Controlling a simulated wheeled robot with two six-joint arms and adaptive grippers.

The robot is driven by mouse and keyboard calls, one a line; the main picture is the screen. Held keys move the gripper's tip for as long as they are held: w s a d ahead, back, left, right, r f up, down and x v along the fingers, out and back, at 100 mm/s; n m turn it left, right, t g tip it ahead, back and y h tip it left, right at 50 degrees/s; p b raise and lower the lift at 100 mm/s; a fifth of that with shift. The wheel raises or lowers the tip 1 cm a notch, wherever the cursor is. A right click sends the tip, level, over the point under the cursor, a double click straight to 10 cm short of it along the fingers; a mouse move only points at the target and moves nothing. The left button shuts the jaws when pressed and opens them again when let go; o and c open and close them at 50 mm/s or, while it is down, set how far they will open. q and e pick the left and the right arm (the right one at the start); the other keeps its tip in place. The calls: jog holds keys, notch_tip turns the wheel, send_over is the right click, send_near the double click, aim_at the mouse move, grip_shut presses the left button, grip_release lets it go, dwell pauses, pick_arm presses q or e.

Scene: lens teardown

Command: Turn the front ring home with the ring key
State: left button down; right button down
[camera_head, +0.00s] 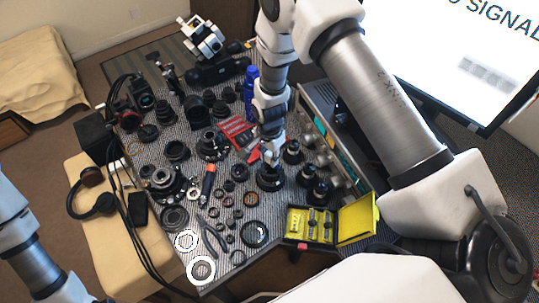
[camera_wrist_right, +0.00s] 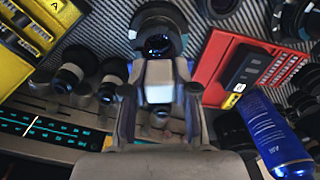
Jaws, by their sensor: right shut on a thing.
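My right gripper (camera_head: 268,157) comes down from above over a black lens (camera_head: 270,179) standing on the striped mat. It is shut on a small pale grey piece (camera_wrist_right: 159,82), which looks like the ring key; the fingers hide much of it. In the right wrist view my right gripper (camera_wrist_right: 160,68) points at the round front of the lens (camera_wrist_right: 158,27), with the grey piece at or very close to its near rim. I cannot tell whether they touch. The front ring cannot be told apart from the lens barrel. Only my left arm's links show at the left edge.
A red tool case (camera_head: 236,130) and a blue bottle (camera_head: 251,88) stand close behind the right gripper. A yellow case (camera_head: 311,224) lies open at the front right. Several lenses and loose rings crowd the mat. Black lenses (camera_head: 318,190) stand just right.

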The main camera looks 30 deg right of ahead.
jog(key=n, duration=0.9)
jog(key=shift+r, duration=0.2)
jog(key=n, duration=0.4)
jog(key=shift+d+r+p, duration=0.1)
jog(key=shift+r+p, duration=0.1)
jog(key=shift+p, duration=0.2)
jog(key=shift+s+r+n, duration=0.1)
jog(key=shift+r+n, duration=0.05)
jog(key=shift+n, duration=0.65)
jog(key=shift+r+p, duration=0.3)
jog(key=shift+p, duration=0.15)
notch_tip(320, 180, down, 3)
jog(key=shift+b, duration=1.15)
jog(key=shift+f, duration=0.1)
jog(key=shift+f+b, duration=0.5)
jog(key=shift+f, duration=0.25)
